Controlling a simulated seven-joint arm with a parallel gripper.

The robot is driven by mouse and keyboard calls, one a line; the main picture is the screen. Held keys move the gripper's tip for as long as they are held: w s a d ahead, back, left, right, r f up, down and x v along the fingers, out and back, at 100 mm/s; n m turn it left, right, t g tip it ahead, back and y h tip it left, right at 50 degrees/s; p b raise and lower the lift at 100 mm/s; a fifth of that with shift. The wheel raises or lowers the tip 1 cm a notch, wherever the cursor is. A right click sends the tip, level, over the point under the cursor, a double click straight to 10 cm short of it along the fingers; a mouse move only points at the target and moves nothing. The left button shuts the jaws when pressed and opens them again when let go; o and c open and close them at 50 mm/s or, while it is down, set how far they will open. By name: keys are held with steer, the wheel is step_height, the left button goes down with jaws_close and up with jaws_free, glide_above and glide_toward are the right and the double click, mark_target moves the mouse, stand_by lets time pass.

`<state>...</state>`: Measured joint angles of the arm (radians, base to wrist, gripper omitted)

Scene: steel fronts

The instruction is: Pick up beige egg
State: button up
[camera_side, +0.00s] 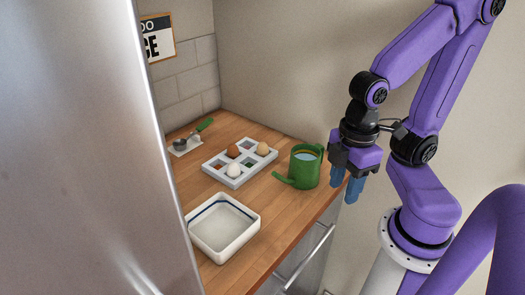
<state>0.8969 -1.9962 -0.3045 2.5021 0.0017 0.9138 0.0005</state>
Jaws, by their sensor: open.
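The beige egg (263,148) sits in the right back compartment of a white egg tray (236,182) on the wooden counter. A brown egg (233,151) and a white egg (234,170) sit in other compartments of the same tray. My gripper (346,187) hangs at the right, by the counter's right edge, with blue fingers pointing down. It is open and holds nothing that I can see. It is apart from the beige egg, with a green mug between them in the picture.
A white square dish (222,228) lies in front. A spoon with a green handle (203,126) rests at the back left. A large steel front (90,170) blocks the left. A wall stands behind the counter (282,216).

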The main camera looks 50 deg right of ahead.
steer(key=o, duration=0.4)
steer(key=w+d+r+m, duration=0.1)
steer(key=w+r+m, duration=0.1)
steer(key=w+m, duration=0.7)
steer(key=w+r+m, duration=0.2)
steer(key=w+m, duration=0.5)
steer(key=w, duration=0.4)
steer(key=m, duration=1.5)
glide_above(263, 143)
steer(key=f, duration=1)
steer(key=shift+d, duration=0.3)
steer(key=shift+w+a+f, duration=0.1)
steer(key=shift+a+f, duration=0.05)
steer(key=shift+f, duration=1.15)
steer(key=shift+a+f, duration=0.1)
steer(key=shift+f, duration=1.2)
